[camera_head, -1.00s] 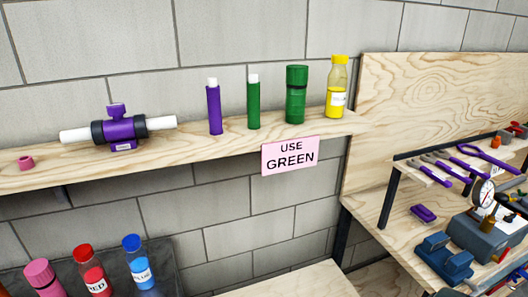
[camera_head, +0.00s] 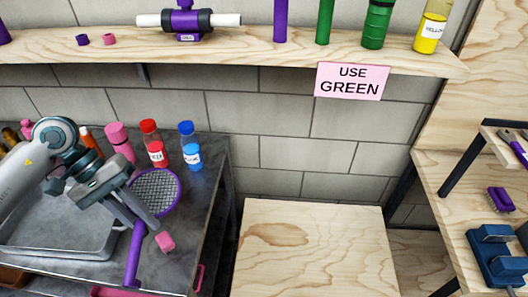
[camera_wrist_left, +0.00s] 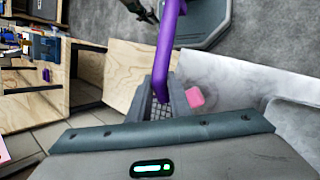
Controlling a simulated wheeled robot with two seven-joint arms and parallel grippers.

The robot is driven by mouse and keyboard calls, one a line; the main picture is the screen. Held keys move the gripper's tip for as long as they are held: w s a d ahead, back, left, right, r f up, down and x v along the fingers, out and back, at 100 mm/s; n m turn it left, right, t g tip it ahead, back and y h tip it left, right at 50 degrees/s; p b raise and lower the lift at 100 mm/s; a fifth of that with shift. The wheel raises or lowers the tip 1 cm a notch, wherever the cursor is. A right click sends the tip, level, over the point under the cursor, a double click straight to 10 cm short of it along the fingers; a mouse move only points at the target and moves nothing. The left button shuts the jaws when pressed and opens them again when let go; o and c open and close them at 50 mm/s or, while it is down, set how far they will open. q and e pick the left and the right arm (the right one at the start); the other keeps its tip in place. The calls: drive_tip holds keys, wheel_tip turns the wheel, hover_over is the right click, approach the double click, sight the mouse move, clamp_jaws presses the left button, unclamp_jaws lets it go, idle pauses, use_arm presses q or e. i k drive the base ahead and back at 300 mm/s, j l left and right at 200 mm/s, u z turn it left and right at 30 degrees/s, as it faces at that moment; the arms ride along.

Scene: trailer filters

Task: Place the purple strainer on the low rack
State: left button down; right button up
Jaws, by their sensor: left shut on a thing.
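The purple strainer (camera_head: 157,192) has a round mesh head and a long purple handle. My left gripper (camera_head: 142,222) is shut on it over the metal bench, mesh toward the wall and handle toward the front. In the left wrist view the purple handle (camera_wrist_left: 168,48) passes between the fingers and part of the mesh shows behind. Whether the strainer touches the bench cannot be told. A low wooden surface (camera_head: 315,250) lies right of the bench. A small rack (camera_head: 497,143) is cut off at the right edge; which is the low rack is unclear. My right gripper is out of view.
Red (camera_head: 154,150), blue (camera_head: 189,150) and pink (camera_head: 119,141) bottles stand behind the strainer. A small pink block (camera_head: 165,241) is beside the handle. The metal tray (camera_head: 60,235) is left. A shelf (camera_head: 240,45) with a "USE GREEN" sign (camera_head: 351,80) runs above. The low wooden surface is bare.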

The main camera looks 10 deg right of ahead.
sight(299, 264)
drive_tip(key=k+l+z, duration=0.2)
drive_tip(key=l, duration=0.6)
drive_tip(key=l+z, duration=0.15)
drive_tip(key=l, duration=0.65)
